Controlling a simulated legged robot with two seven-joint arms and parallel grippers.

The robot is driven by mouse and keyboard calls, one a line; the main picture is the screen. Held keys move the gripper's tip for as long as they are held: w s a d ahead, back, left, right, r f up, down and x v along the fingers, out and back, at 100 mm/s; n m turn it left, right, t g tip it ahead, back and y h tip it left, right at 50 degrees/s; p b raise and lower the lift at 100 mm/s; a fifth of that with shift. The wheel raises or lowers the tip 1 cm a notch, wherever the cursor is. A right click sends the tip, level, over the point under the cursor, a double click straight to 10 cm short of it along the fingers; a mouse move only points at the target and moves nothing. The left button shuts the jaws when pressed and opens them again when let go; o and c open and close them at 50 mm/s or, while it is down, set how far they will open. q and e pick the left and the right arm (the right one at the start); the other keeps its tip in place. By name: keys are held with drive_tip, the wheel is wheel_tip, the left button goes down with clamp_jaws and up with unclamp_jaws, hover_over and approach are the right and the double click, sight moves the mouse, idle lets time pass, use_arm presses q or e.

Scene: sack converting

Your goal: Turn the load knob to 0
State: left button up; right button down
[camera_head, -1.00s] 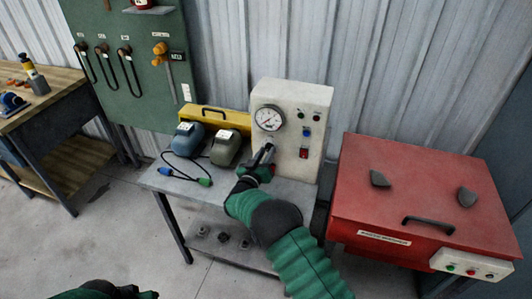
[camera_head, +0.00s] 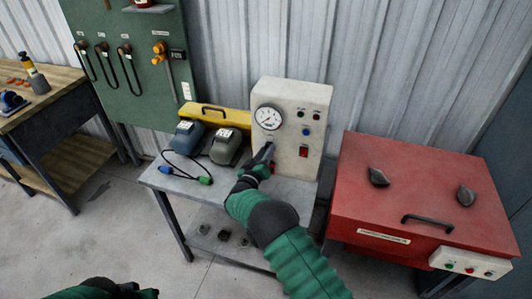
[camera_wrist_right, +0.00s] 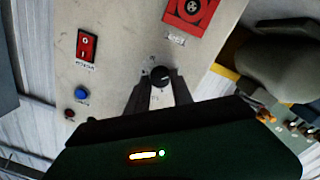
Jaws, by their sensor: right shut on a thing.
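The load knob (camera_wrist_right: 160,75) is a small black round knob on the front of a pale control box (camera_head: 311,104). It shows in the right wrist view between my fingertips, with small marks around it too blurred to read. My right gripper (camera_wrist_right: 158,88) is shut on the knob. In the head view my right gripper (camera_head: 265,154) reaches the box front below the round dial gauge (camera_head: 268,117) and hides the knob. My left gripper (camera_head: 142,292) shows only partly at the bottom left edge, and its fingers are unclear.
A red rocker switch (camera_wrist_right: 86,45), blue button (camera_wrist_right: 82,93) and red socket (camera_wrist_right: 190,10) are near the knob. On the bench (camera_head: 178,183) stand a blue-grey device (camera_head: 187,136), a grey-green device (camera_head: 226,147) and a yellow case (camera_head: 222,117). A red cabinet (camera_head: 420,200) stands right.

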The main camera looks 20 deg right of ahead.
drive_tip(key=c, duration=1.5)
unclamp_jaws()
drive_tip(key=shift+w+r, duration=0.1)
drive_tip(key=shift+r, duration=0.1)
drive_tip(key=o, duration=0.4)
drive_tip(key=shift+w+f, duration=0.15)
drive_tip(key=shift+f, duration=0.05)
drive_tip(key=v, duration=1.2)
drive_tip(key=shift+a+f, duration=0.1)
drive_tip(key=shift+a, duration=0.05)
